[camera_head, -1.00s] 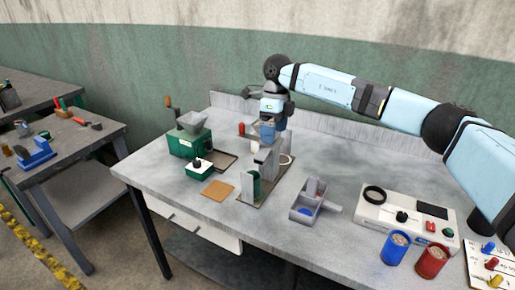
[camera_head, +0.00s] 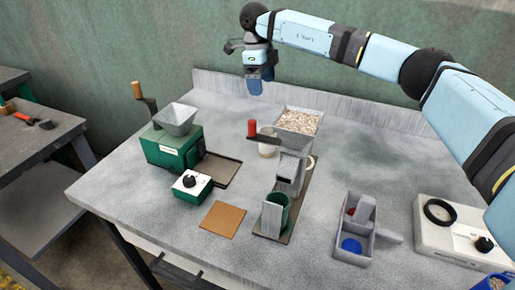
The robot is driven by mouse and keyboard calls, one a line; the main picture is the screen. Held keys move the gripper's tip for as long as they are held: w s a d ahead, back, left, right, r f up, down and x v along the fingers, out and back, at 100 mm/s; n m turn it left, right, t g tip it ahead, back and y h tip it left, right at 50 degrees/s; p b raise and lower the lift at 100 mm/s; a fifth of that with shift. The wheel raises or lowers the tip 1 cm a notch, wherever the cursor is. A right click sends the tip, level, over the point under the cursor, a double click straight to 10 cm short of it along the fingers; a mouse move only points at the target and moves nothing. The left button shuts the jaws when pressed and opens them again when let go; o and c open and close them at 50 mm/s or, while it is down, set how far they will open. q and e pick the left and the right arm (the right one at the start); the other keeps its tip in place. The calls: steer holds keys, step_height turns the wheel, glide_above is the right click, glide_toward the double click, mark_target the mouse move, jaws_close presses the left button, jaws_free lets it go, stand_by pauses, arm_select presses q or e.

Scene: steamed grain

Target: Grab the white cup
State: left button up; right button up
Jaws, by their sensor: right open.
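A small white rounded thing (camera_head: 267,149), which looks like the white cup, stands behind the grey upright device (camera_head: 289,170) near the middle of the bench. My left gripper is not in view.
A green mill with a hopper (camera_head: 173,146) is at left. A green cup (camera_head: 279,205), a grey divided box (camera_head: 353,232) and a white device (camera_head: 452,228) stand in front and right. The back left bench is clear.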

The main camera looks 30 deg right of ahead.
steer(key=s+f+b, duration=0.2)
glide_above(268, 131)
steer(key=s+a, duration=0.1)
step_height(268, 131, down, 9)
steer(key=f, duration=0.2)
steer(key=s+f, duration=0.1)
steer(key=f, duration=0.1)
steer(key=shift+f+b, duration=0.35)
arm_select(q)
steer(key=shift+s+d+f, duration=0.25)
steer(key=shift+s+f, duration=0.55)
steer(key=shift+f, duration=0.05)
arm_select(e)
steer(key=shift+a, duration=0.1)
steer(key=c, duration=1.2)
steer(key=shift+r, duration=0.1)
steer(key=shift+c, duration=0.2)
